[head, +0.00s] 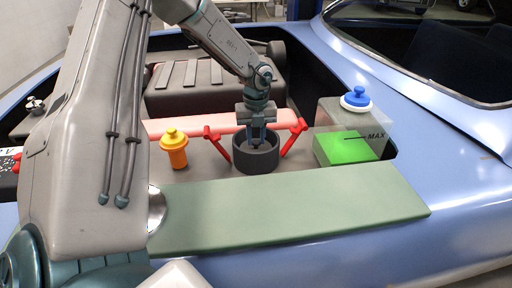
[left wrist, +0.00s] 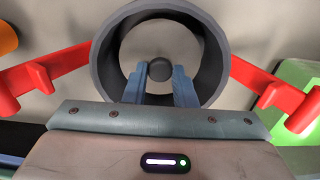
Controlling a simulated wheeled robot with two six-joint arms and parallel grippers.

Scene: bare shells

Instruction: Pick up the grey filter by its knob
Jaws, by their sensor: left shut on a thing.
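A dark grey round housing (head: 256,158) stands open at the top between two red clamp arms, one on each side. My left gripper (head: 257,138) points down into its mouth. In the left wrist view, the blue fingers are shut on a small dark round knob (left wrist: 160,69), inside the housing's ring (left wrist: 103,60). A light grey surface (left wrist: 150,38) shows beneath the knob. I cannot tell whether it is the filter's top or the housing's floor. The filter's lower part is hidden. My right gripper is not in view.
The red clamp arms (head: 215,141) (head: 293,137) flank the housing closely. An orange capped bottle (head: 174,152) stands to the left. A clear tank with green fluid (head: 345,149) and a blue cap (head: 357,98) stands to the right. A green mat (head: 300,210) lies bare in front.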

